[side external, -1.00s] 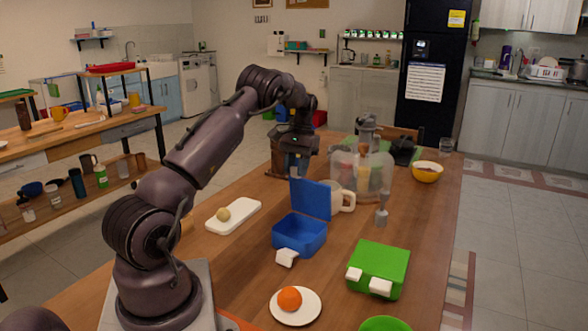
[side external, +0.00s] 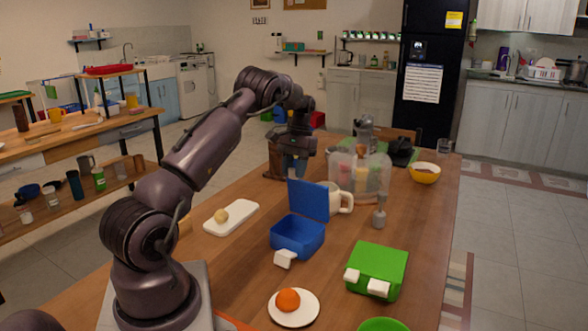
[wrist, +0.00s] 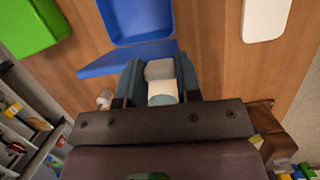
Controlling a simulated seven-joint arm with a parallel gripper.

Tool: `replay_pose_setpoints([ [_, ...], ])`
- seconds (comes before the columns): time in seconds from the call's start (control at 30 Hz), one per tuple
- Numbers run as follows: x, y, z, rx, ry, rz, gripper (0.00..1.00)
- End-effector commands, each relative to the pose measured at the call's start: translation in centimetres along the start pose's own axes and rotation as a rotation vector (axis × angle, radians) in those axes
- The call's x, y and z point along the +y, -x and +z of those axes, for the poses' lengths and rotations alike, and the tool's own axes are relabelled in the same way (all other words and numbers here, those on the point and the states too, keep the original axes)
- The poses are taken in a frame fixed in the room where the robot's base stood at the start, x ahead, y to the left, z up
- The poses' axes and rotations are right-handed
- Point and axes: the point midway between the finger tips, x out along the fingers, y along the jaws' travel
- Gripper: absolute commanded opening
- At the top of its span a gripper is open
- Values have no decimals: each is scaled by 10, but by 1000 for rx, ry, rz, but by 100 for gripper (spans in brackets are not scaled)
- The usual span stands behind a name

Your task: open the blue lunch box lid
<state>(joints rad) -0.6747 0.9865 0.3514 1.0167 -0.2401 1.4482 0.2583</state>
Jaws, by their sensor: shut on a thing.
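The blue lunch box (side external: 298,238) sits on the wooden table and also shows at the top of the wrist view (wrist: 140,20). Its blue lid (side external: 308,200) stands raised, roughly upright, at the far edge of the box. My gripper (side external: 297,175) is at the lid's upper edge, on its far side. In the wrist view my gripper (wrist: 160,80) has its fingers either side of a pale block (wrist: 160,70) at the edge of the lid (wrist: 128,59), and is shut on it. A white latch (side external: 285,258) is at the front of the box.
A green lunch box (side external: 378,268) and a plate (side external: 308,315) with an orange are in front. A white board (side external: 231,220) lies left of the box. A white mug (side external: 343,203) and a clear blender-like container (side external: 360,178) stand close to the lid on the right.

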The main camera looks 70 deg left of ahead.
Motion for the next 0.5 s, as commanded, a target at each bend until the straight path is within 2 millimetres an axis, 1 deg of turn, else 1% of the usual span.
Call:
replay_pose_setpoints([
  [0.1, 2, -2, -1, 1, -2, 3, 0],
  [0.13, 2, -2, -1, 1, -2, 3, 38],
  [0.17, 2, -2, -1, 1, -2, 3, 45],
  [0.2, 2, -1, -1, 1, -1, 3, 54],
  [0.23, 2, -1, -1, 1, -1, 3, 57],
  [0.5, 1, 0, 0, 0, -1, 1, 57],
])
